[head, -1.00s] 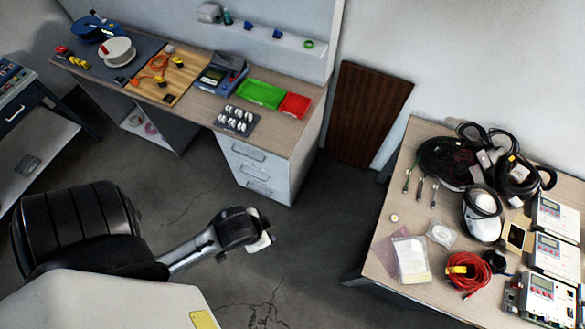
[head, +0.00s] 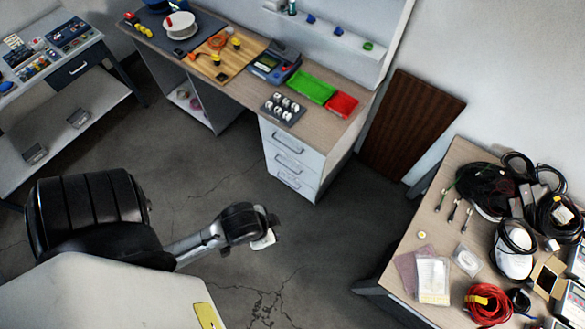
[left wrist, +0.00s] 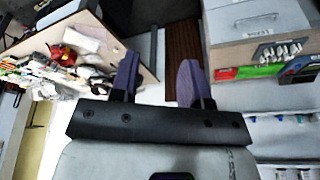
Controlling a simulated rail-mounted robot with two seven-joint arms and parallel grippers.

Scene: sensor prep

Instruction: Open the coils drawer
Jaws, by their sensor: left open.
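The white drawer cabinet (head: 331,170) stands under the right end of the long workbench. Its stacked drawers (head: 287,144) have grey handles and all look closed. I cannot read which one is the coils drawer. In the left wrist view a drawer front (left wrist: 236,22) with a handle and a small label shows at the upper right, upside down. My left gripper (head: 266,229) is over the floor in front of the cabinet, clearly apart from it. In the left wrist view its two dark fingers (left wrist: 160,82) are spread with nothing between them. My right gripper is not in view.
The workbench (head: 335,118) holds a green bin (head: 314,87), a red bin (head: 341,104) and a tray of white parts (head: 283,109). A dark brown panel (head: 411,125) leans on the wall. A cluttered table (head: 405,235) stands at right. The floor before the drawers is clear.

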